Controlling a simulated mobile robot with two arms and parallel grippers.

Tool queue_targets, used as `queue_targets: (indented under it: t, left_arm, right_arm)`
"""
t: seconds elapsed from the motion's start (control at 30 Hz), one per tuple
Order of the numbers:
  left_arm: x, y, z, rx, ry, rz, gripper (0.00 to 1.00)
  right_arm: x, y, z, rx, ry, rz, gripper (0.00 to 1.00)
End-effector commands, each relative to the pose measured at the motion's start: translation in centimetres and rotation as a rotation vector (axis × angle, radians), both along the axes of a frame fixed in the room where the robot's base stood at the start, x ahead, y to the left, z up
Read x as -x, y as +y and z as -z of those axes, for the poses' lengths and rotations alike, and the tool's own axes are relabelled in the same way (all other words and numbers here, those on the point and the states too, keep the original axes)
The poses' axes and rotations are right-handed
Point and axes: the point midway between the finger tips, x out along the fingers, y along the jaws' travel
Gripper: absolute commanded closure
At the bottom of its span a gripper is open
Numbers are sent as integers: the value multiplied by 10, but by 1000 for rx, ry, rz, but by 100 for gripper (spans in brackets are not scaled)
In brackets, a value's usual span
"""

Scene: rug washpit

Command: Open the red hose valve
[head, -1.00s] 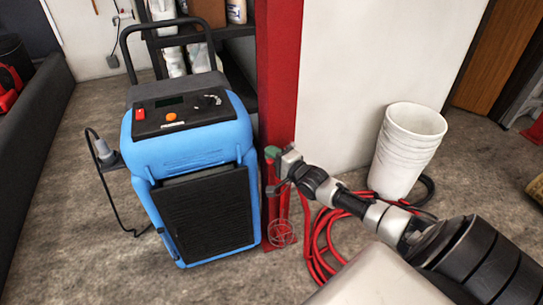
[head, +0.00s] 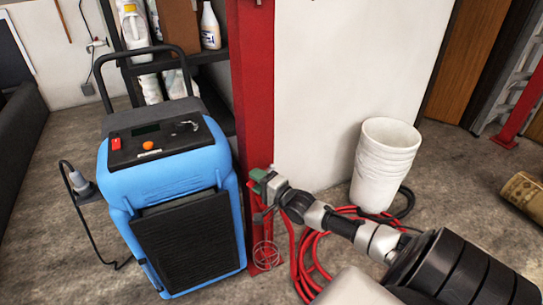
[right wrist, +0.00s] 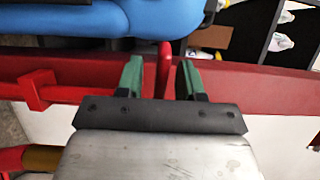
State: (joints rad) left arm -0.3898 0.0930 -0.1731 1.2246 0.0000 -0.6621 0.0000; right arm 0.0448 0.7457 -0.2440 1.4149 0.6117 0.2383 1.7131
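A red bar-shaped part, seemingly the red valve's handle (right wrist: 165,62), stands between the two green finger pads of my right gripper (right wrist: 160,76) in the right wrist view. The fingers are open, with a gap on each side of the bar. In the head view my right gripper (head: 263,181) is at the red post, and it hides most of the valve. A red pipe fitting (right wrist: 40,92) runs along the post at the left of the wrist view. The red hose (head: 308,262) lies coiled on the floor below. My left gripper is not in view.
The blue machine (head: 170,175) stands close left of the red post (head: 252,85). A stack of white buckets (head: 384,165) stands by the white wall (head: 345,60). A shelf with bottles (head: 210,27) is behind. Floor at the right is mostly clear; a rolled rug (head: 523,192) lies there.

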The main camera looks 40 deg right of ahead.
Motion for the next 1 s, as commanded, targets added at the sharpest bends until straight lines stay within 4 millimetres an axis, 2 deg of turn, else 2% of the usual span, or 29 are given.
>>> queue_targets:
  t: [0.2,0.43,0.6,0.9,1.0]
  left_arm:
    - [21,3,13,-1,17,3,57]
    - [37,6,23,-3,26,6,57]
    - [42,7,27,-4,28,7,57]
    - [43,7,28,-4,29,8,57]
    - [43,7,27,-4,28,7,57]
  right_arm:
    - [41,-4,-1,0,4,-1,63]
    - [75,-8,-1,1,2,-1,63]
    - [85,-10,-1,1,-1,0,63]
    - [87,-10,-1,1,-2,0,63]
    - [88,-10,3,11,7,3,77]
